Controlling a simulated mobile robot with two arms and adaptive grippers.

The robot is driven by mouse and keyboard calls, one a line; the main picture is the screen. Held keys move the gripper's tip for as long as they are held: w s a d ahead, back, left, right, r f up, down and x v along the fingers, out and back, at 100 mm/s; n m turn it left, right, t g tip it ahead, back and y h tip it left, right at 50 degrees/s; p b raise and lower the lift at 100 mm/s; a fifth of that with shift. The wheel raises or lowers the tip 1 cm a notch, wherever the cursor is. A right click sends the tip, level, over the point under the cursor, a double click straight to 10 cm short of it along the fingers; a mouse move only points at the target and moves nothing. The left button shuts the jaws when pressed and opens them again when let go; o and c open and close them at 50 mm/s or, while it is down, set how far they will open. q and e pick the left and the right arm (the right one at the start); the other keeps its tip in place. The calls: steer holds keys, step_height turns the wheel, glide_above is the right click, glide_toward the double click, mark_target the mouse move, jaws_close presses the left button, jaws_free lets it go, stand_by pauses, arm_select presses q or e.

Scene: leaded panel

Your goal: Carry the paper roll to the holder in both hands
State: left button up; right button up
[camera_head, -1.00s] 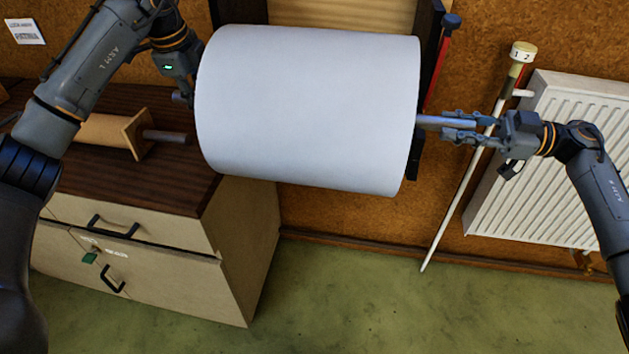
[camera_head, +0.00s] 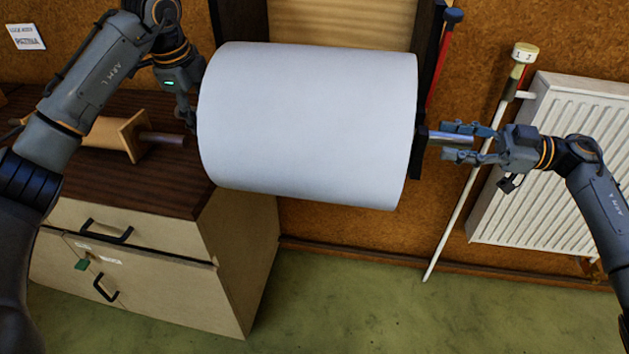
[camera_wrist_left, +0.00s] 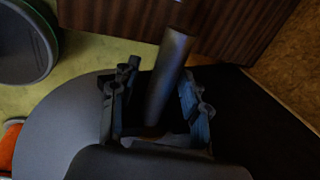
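The paper roll (camera_head: 305,125) is a large white cylinder, lying level in front of the dark uprights of the holder (camera_head: 433,60). Its metal rod (camera_head: 452,139) sticks out on the right, close against the right upright; whether it rests there I cannot tell. My right gripper (camera_head: 468,141) has its fingers apart around the rod's end, with a gap showing below it. My left gripper (camera_head: 187,108) is at the roll's left end, partly hidden. In the left wrist view, a rod (camera_wrist_left: 170,70) lies between the spread fingers of my left gripper (camera_wrist_left: 160,85).
A wooden cabinet (camera_head: 225,255) with a dark top stands at left, bearing a wooden spindle (camera_head: 115,132). A white pole (camera_head: 460,215) leans by a white radiator (camera_head: 555,150) at right. The green floor (camera_head: 370,305) in front is clear.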

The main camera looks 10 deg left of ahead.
arm_select(q)
steer(key=o, duration=0.4)
steer(key=shift+w, duration=0.1)
arm_select(e)
steer(key=shift+w, duration=0.1)
arm_select(q)
steer(key=o, duration=0.4)
steer(key=v, duration=1.2)
arm_select(e)
steer(key=o, duration=0.8)
steer(key=d, duration=1.2)
